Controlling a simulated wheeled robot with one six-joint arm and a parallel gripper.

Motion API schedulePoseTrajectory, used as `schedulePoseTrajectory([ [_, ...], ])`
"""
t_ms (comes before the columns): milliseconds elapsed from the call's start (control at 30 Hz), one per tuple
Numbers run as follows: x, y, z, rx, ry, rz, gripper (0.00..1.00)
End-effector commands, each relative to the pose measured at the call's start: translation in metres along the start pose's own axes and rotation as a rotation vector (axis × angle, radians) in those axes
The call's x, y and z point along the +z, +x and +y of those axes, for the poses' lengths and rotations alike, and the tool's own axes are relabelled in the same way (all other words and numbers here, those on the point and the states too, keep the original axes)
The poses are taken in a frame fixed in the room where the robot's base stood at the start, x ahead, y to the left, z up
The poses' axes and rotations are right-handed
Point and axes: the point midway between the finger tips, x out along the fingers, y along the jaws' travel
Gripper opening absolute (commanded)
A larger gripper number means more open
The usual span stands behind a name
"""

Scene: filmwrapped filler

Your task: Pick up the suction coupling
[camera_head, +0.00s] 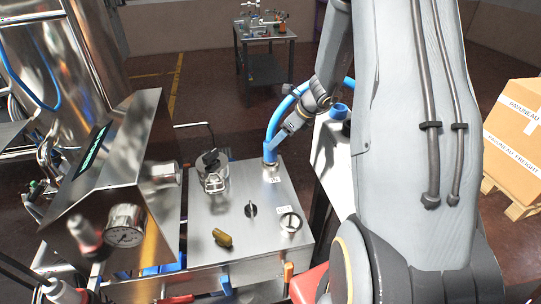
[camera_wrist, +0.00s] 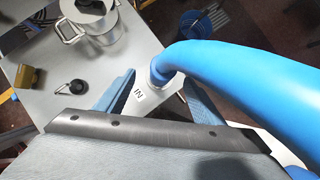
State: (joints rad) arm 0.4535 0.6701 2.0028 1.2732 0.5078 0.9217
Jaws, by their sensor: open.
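The suction coupling (camera_head: 270,157) is the blue end of a hose, standing upright on a port on the steel cabinet top. In the wrist view its blue end (camera_wrist: 164,70) sits beside an "IN" label, and the thick blue hose (camera_wrist: 240,75) arches away to the right. My gripper (camera_head: 283,146) is beside the coupling in the head view. In the wrist view my gripper (camera_wrist: 162,78) is open, with one pale blue finger on each side of the coupling's end. I cannot tell whether either finger touches it. The hose partly hides the right finger.
A steel machine with a gauge (camera_head: 126,225) stands left. Cardboard boxes (camera_head: 515,135) stand right.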

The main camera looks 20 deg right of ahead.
Motion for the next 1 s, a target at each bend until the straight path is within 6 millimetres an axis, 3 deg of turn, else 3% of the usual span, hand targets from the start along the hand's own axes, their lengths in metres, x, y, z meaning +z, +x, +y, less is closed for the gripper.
schedulePoseTrajectory([
  [700,0.001,0.071,-0.005,-0.004,0.023,-0.004,0.62],
  [1000,0.001,0.078,-0.006,-0.006,0.022,-0.005,0.62],
])
